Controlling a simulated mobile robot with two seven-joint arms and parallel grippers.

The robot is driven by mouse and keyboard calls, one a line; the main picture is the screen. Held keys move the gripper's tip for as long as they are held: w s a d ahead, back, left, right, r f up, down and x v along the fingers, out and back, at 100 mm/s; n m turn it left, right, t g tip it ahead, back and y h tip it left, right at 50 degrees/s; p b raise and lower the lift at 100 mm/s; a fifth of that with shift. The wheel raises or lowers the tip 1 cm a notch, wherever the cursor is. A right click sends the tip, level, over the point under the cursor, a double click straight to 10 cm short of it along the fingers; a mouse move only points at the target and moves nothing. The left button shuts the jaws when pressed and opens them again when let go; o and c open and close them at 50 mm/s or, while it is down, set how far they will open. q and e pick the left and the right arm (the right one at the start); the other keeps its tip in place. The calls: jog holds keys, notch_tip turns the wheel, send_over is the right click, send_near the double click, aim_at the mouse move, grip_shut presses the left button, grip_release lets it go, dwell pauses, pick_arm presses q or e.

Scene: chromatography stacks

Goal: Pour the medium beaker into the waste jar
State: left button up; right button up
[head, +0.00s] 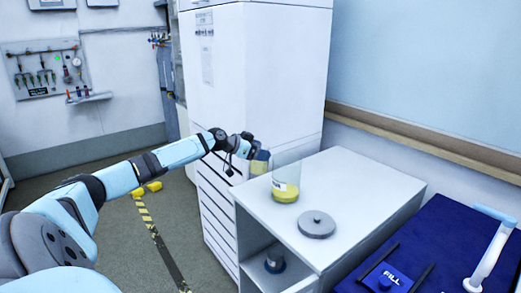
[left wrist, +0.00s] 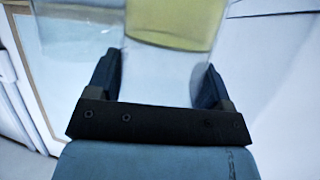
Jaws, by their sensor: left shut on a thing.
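My left gripper (head: 256,158) is shut on a clear beaker with yellow liquid (head: 259,167), held just left of the jar. In the left wrist view the beaker (left wrist: 160,65) sits between the two fingers (left wrist: 156,85), with its yellow liquid toward the top of the picture. The waste jar (head: 287,166), a tall clear vessel with yellow liquid in its bottom and a pale label, stands upright on the white cabinet top. Its mouth appears uncovered. Whether the beaker touches the jar I cannot tell. My right gripper is not in view.
A grey round lid (head: 317,226) with a knob lies on the cabinet top (head: 365,185) in front of the jar. A small dark-based item (head: 275,263) sits on the open shelf below. A blue surface marked FILL (head: 405,240) is at right. A tall white cabinet (head: 265,65) stands behind.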

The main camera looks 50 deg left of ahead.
pick_arm(q)
jog(key=r+p, duration=0.2)
jog(key=p, duration=0.1)
jog(key=shift+d+r, duration=0.15)
jog(key=shift+d, duration=0.1)
jog(key=d+r+m+y+p, duration=0.1)
jog(key=p, duration=0.5)
jog(key=d+r+m+g+y+p, duration=0.1)
jog(key=p, duration=0.5)
jog(key=shift+w+d+r, duration=0.15)
jog(key=shift+w+r, duration=0.05)
jog(key=shift+w, duration=0.15)
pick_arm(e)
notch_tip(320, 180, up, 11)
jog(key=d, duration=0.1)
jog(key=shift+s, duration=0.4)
pick_arm(q)
jog(key=shift+r, duration=0.1)
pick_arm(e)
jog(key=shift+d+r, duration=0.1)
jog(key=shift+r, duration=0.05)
